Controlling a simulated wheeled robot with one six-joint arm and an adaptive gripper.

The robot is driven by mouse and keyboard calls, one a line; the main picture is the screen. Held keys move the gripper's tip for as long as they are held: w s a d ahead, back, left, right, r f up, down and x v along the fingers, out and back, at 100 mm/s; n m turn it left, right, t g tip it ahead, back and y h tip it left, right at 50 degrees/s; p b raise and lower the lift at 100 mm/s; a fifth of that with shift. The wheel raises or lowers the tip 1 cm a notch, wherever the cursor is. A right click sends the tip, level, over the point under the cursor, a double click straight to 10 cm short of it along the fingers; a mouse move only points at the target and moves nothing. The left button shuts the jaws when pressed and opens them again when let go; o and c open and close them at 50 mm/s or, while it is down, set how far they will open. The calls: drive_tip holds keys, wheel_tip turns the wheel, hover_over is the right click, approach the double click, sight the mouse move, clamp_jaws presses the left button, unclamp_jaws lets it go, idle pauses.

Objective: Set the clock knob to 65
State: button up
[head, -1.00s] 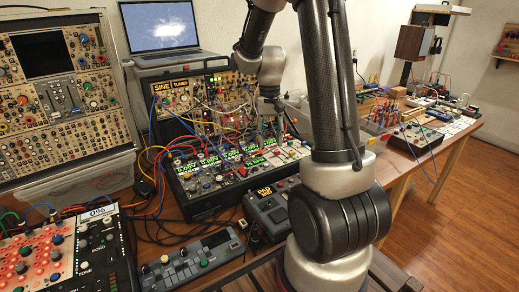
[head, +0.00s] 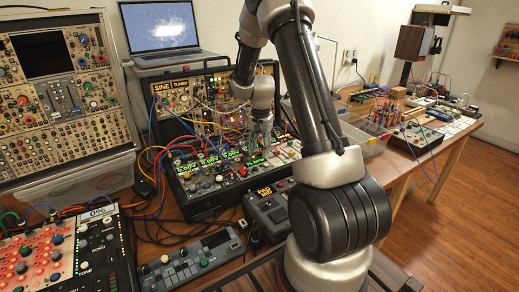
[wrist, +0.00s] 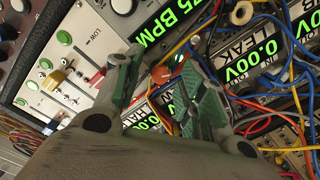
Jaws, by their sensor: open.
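My gripper is open, with green-padded fingertips on either side of the red knob and no clear contact. In the head view my gripper (head: 262,128) is low over the right part of the synth case (head: 215,205).
Patch cables (wrist: 265,45) run close to the right finger, across modules with "LEAK" and "0.00V" displays. A panel with sliders and a yellow knob (wrist: 52,80) lies to the left. A laptop (head: 160,28) stands behind the case. A drum-pad box (head: 268,210) stands in front.

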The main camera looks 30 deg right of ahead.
drive_tip(key=shift+f, duration=0.15)
clamp_jaws()
drive_tip(key=shift+n, duration=0.3)
drive_tip(key=shift+w+n, duration=0.1)
drive_tip(key=shift+n, duration=2.5)
unclamp_jaws()
